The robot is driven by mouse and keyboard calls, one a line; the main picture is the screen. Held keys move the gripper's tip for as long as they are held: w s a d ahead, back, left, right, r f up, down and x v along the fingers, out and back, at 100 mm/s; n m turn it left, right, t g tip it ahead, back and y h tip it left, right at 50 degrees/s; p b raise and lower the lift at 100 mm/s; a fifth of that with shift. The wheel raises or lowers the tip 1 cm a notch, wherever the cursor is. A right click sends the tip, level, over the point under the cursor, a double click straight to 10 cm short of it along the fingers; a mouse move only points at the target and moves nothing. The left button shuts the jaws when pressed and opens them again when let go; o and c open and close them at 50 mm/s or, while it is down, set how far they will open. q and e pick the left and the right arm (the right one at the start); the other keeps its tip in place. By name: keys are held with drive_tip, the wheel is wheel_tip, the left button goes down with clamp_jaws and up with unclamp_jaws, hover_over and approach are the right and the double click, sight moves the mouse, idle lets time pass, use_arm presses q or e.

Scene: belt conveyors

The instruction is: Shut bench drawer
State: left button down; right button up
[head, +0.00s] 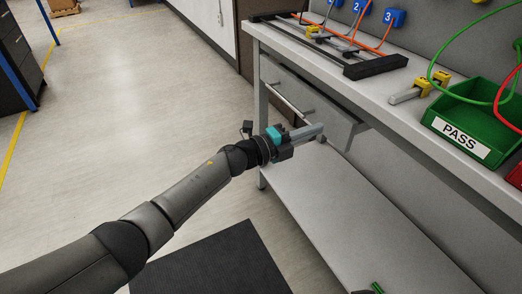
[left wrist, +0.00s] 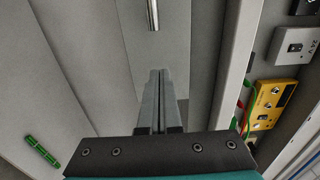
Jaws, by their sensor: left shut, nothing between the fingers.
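The bench drawer (head: 335,117) hangs under the bench top, its grey front standing out from the bench with a strip of its side showing at the right end. Its metal bar handle (head: 290,98) runs along the front. My left gripper (head: 319,129) is shut and empty, at the right part of the drawer front, beyond the handle's end. In the left wrist view the shut fingers (left wrist: 160,73) point at the drawer front (left wrist: 172,45), with the handle (left wrist: 152,15) ahead of the tips. I cannot tell whether they touch it. My right gripper is out of view.
The bench top (head: 385,98) above holds a black-edged rack, yellow-and-grey parts and a green PASS bin (head: 462,150). A lower shelf (head: 325,195) lies below. A dark mat (head: 215,265) covers floor in front; open floor lies left.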

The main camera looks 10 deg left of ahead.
use_arm(q)
drive_tip(key=p+v, duration=0.3)
drive_tip(key=v, duration=0.8)
drive_tip(key=shift+a, duration=0.15)
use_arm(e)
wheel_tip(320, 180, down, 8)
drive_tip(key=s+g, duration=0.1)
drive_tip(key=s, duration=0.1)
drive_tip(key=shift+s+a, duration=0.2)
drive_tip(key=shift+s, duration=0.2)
